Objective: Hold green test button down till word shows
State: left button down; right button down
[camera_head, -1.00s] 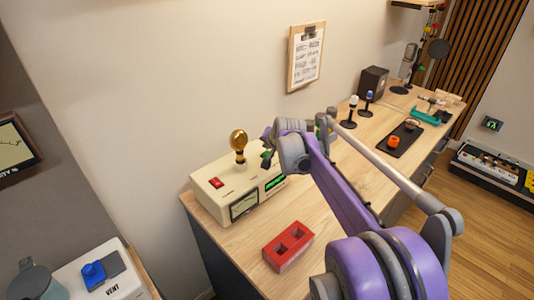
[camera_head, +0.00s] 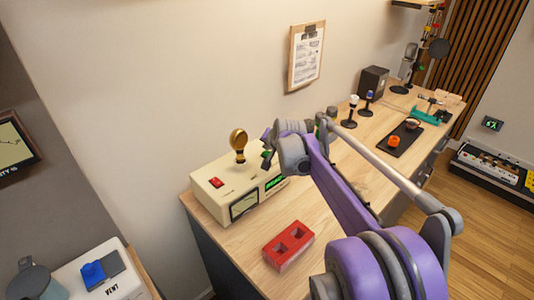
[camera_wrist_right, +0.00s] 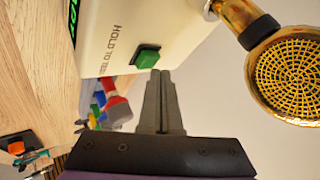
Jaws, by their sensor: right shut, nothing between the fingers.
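The cream tester box (camera_head: 212,198) stands on the wooden bench, with a lit green display (camera_head: 274,183) on its front; I cannot read its characters. In the right wrist view, the green button (camera_wrist_right: 147,57) sits on the box's cream side beside the lettering "HOLD TO TEST". My right gripper (camera_wrist_right: 160,76) is shut and empty, its tips right at the button's edge. I cannot tell whether they touch it or whether it is pushed in. My left gripper is out of view.
A red switch (camera_head: 216,183) and a gold microphone (camera_head: 238,143) are on the box top. A red block (camera_head: 288,246) with two holes lies in front. A black tray (camera_head: 400,140) and small stands are farther along the bench. A clipboard (camera_head: 307,55) hangs on the wall.

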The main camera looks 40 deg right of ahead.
aim_at(268, 155)
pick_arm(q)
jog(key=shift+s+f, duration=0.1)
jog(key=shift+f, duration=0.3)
pick_arm(e)
jog(key=shift+f, duration=0.65)
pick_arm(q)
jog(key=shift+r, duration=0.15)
pick_arm(e)
jog(key=shift+r, duration=0.15)
dwell(3.7)
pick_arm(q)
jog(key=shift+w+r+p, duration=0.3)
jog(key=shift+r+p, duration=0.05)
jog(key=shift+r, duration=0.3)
pick_arm(e)
jog(key=shift+r, duration=0.75)
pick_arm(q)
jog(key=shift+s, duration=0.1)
pick_arm(e)
jog(key=shift+r, duration=0.1)
